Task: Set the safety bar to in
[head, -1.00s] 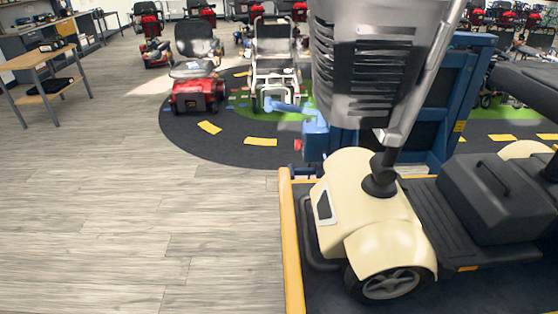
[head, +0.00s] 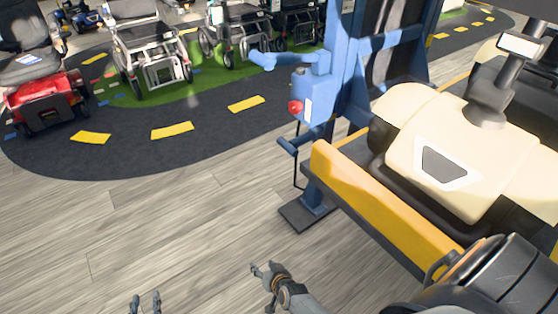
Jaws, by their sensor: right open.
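A blue lift post (head: 355,75) stands at upper centre, with a blue arm (head: 275,60) reaching out to its left. A yellow bar (head: 375,205) runs along the near edge of the lift platform, beside a cream scooter (head: 460,150). I cannot tell for certain which of these is the safety bar. My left gripper (head: 145,303) shows only its fingertips at the bottom edge, apart and empty. My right gripper (head: 262,282) is open and empty above the floor, lower left of the yellow bar and touching nothing.
A blue control box with a red button (head: 295,107) is on the post, above a lower blue lever (head: 289,146). A dark foot plate (head: 306,213) stands on the floor. A red scooter (head: 40,85) and wheelchairs stand behind. Wood floor at left is clear.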

